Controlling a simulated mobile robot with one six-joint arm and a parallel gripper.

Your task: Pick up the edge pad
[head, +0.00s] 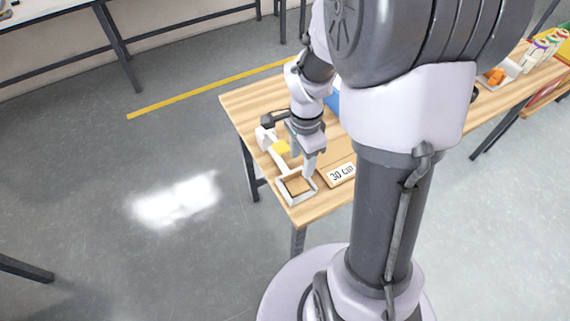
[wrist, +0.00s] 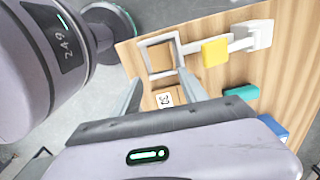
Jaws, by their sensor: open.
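No thing is labelled as the edge pad, so I cannot tell for certain which it is. Two small blocks show in the wrist view: a yellow one (wrist: 215,51) lying on a white fixture, and a teal one (wrist: 240,92) on the wooden table. The yellow block also shows in the head view (head: 281,147); the teal one is not seen there. My gripper (wrist: 160,75) is open, with nothing seen held between its fingers. In the head view, my gripper (head: 307,170) points down above the table, close to a white square frame (head: 297,195).
The yellow block's white fixture (wrist: 258,35) lies nearby. A blue object (wrist: 273,130) shows partly beyond my wrist. An orange item in a tray (head: 497,75) stands at the far right.

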